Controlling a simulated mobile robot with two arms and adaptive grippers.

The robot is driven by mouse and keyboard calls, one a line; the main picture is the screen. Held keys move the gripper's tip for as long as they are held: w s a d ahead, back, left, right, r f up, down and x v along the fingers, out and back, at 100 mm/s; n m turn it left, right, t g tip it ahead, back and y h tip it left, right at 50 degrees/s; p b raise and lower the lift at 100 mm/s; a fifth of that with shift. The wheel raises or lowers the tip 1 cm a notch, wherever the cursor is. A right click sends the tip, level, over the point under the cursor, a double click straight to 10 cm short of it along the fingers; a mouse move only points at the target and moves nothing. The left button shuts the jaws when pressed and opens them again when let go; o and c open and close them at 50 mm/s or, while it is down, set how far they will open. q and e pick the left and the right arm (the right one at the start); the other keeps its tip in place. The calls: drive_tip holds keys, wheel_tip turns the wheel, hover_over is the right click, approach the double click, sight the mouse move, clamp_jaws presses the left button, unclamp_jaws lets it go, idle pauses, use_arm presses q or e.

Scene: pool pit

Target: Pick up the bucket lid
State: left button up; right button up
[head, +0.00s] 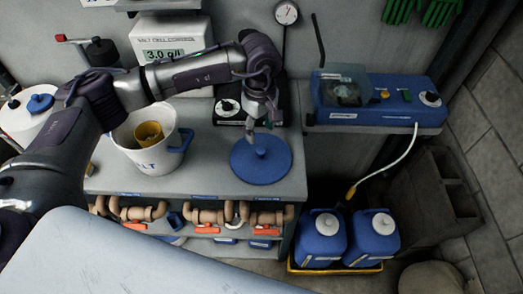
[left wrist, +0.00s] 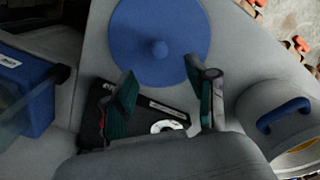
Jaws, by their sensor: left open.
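The bucket lid (head: 256,170) is a round blue disc with a small knob on top. It lies flat on the grey counter, right of the bucket, and in the left wrist view (left wrist: 165,20) it is at the top. My left gripper (head: 260,122) points down just behind the lid's knob, its fingers open and empty. In the left wrist view the two fingertips (left wrist: 162,74) are apart, with the knob ahead between their lines. I cannot tell the exact height above the lid. My right gripper is in neither view.
The white bucket (head: 133,146), with a blue handle and a yellow scoop (head: 149,134) inside, stands left of the lid. A black scale (head: 228,106) sits behind it. A blue device (head: 377,102) is on a shelf at right. Pipes and valves (head: 206,216) line the level below.

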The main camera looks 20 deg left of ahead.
sight(261, 150)
use_arm(q)
wheel_tip(261, 150, down, 3)
drive_tip(key=shift+p, duration=0.3)
wheel_tip(261, 150, down, 3)
drive_tip(key=shift+f+p, duration=0.1)
drive_tip(key=shift+p, duration=0.95)
wheel_tip(261, 150, down, 2)
drive_tip(key=shift+f+p, duration=0.15)
drive_tip(key=shift+p, duration=0.25)
drive_tip(key=shift+f, duration=0.55)
drive_tip(key=c, duration=0.8)
clamp_jaws()
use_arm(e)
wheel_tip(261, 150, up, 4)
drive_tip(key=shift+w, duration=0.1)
